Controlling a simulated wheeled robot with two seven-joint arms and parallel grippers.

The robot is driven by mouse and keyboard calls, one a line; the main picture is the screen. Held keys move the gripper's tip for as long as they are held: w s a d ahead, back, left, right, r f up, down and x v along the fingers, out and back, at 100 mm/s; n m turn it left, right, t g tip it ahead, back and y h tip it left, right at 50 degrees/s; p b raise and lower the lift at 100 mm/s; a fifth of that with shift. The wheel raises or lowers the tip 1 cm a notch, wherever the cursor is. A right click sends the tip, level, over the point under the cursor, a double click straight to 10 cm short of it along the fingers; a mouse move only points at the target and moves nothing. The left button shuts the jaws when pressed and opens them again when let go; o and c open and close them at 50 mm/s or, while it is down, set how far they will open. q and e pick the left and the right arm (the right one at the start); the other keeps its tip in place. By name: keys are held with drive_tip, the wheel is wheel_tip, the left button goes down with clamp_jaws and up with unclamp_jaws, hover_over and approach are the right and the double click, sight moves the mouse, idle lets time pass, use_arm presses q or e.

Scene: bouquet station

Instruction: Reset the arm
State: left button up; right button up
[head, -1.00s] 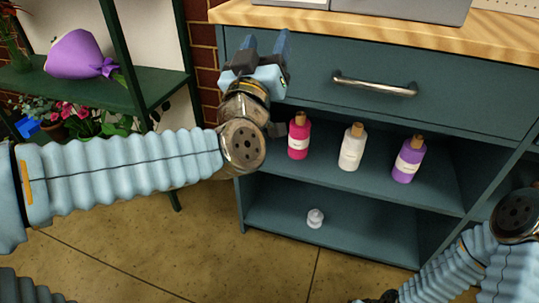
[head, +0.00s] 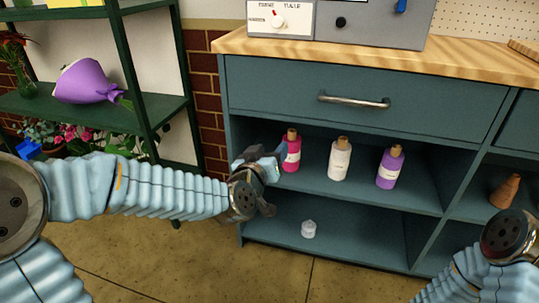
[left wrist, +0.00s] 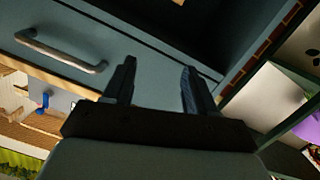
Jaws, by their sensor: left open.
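My left gripper (head: 266,157) is in the middle of the head view, in front of the upper open shelf of the teal cabinet (head: 236,190). It is close to the pink bottle (head: 291,155) and overlaps its left edge in the picture; I cannot tell whether they touch. In the left wrist view the gripper's two dark fingers (left wrist: 158,70) stand apart with nothing between them. My right arm shows at the lower right of the head view, but its gripper is out of view.
A white bottle (head: 339,160) and a purple bottle (head: 389,168) stand right of the pink one. A small whitish jar (head: 308,229) is on the lower shelf. The drawer handle (head: 353,101) sticks out above. A green plant rack (head: 157,105) holding a purple bouquet (head: 85,82) stands left.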

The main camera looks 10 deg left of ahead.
use_arm(q)
drive_tip(key=shift+f, duration=0.5)
drive_tip(key=s+d+f+g+h+p, duration=0.1)
drive_tip(key=s+f+g, duration=0.15)
drive_tip(key=f, duration=0.65)
drive_tip(key=s+f+g+p, duration=0.1)
drive_tip(key=s+f+g, duration=0.15)
drive_tip(key=f, duration=0.55)
drive_tip(key=s+d+f+g+h+p, duration=0.15)
drive_tip(key=f+g, duration=0.25)
drive_tip(key=f, duration=0.5)
drive_tip(key=s+f+g, duration=0.6)
drive_tip(key=s+f, duration=0.8)
drive_tip(key=s, duration=0.3)
drive_tip(key=shift+s+d+m+g, duration=0.15)
drive_tip(key=shift+s+m+g, duration=0.15)
drive_tip(key=shift+g, duration=0.1)
